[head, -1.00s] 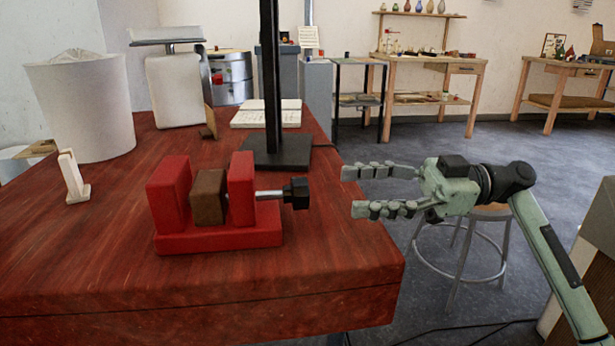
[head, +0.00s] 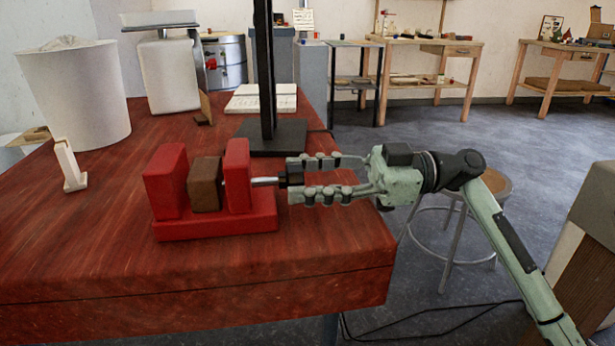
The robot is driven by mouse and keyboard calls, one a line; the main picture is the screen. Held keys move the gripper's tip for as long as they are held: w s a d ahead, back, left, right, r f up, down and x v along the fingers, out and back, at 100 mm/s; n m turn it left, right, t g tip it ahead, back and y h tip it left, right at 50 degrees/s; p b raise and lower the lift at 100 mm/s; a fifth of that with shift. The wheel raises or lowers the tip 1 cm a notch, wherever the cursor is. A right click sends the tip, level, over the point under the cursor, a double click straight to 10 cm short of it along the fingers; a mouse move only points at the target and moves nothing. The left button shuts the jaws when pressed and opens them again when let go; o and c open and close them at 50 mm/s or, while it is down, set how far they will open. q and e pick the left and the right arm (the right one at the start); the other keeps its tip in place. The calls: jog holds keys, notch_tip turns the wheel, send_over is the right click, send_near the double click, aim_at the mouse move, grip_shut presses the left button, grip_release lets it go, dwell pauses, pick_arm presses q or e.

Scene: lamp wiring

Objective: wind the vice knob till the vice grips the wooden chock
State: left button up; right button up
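The red vice (head: 215,226) sits on the workbench, with a left jaw (head: 166,182) and a right jaw (head: 238,177). The brown wooden chock (head: 205,186) stands between the jaws; I cannot tell whether the right jaw touches it. A metal screw (head: 264,182) runs from the right jaw to the black vice knob (head: 291,174). My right gripper (head: 290,180) is at the knob from the right, one finger on either side, the nearer finger hiding its lower part. Whether the fingers press on the knob is unclear. My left gripper is out of view.
The dark red workbench (head: 110,250) has a black post on a base (head: 264,138) behind the vice. A stool (head: 495,187) stands right of the bench.

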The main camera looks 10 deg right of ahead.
jog(key=c, duration=0.7)
jog(key=shift+m, duration=0.3)
jog(key=shift+m, duration=0.6)
jog(key=m+p, duration=0.1)
jog(key=m, duration=0.2)
jog(key=shift+r+m, duration=0.15)
jog(key=shift+m, duration=0.25)
pick_arm(q)
jog(key=s+a+f+g+y+p, duration=0.1)
jog(key=s+a+f+g, duration=0.2)
jog(key=s+a, duration=0.1)
jog(key=shift+s+a+n+g, duration=0.2)
jog(key=shift+s+n+g, duration=0.2)
jog(key=shift+s, duration=0.4)
pick_arm(e)
jog(key=shift+m, duration=0.7)
pick_arm(q)
jog(key=shift+f, duration=0.1)
pick_arm(e)
jog(key=o, duration=1.2)
jog(key=shift+c, duration=0.2)
